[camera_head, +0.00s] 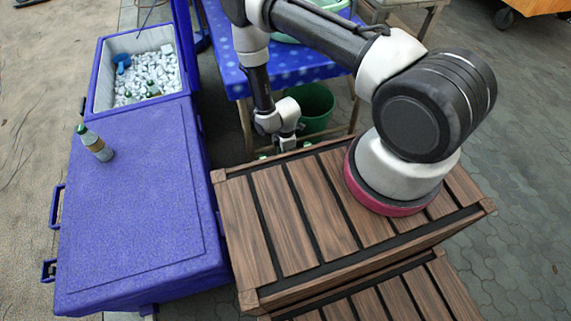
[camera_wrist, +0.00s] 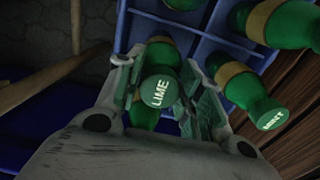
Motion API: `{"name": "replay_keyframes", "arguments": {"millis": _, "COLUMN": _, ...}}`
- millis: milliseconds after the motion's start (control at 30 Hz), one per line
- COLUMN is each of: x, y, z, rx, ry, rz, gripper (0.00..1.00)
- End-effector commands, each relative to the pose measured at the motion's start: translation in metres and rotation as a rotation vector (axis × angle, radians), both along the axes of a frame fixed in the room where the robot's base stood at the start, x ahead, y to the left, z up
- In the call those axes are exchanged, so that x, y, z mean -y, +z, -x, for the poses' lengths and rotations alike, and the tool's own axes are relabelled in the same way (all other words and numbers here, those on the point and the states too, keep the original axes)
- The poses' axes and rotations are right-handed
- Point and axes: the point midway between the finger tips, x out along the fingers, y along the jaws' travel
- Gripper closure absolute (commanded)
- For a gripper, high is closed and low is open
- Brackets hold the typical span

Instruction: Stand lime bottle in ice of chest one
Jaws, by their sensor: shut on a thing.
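The lime bottle (camera_wrist: 160,90) is green, with a tan band and a cap marked LIME, seen from above in the wrist view. My gripper (camera_wrist: 161,98) is shut on it, with a finger on each side of its cap and neck. The bottle's lower part is at or in a blue divided crate (camera_wrist: 200,47); I cannot tell whether it is clear of it. In the head view, my gripper (camera_head: 287,143) is beside the wooden crates and hides most of the bottle. An open blue chest (camera_head: 97,75) at upper left holds white ice (camera_head: 150,75). I see no chest number.
A bottle marked MINT (camera_wrist: 250,95) and more green bottles stand close beside my gripper. A bottle (camera_head: 95,143) stands on the nearer chest's closed lid (camera_head: 130,220). A blue scoop (camera_head: 122,62) and bottles lie in the ice. The wooden crates (camera_head: 330,215) and blue table (camera_head: 300,68) flank my arm.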

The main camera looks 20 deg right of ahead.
Motion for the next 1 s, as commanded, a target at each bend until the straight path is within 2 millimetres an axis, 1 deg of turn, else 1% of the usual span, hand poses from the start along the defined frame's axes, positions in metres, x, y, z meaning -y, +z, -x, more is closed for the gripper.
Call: {"name": "replay_keyframes", "arguments": {"millis": 1000, "x": 0.0, "y": 0.131, "z": -0.001, "rx": 0.002, "ry": 0.0, "rz": -0.001, "gripper": 0.87}}
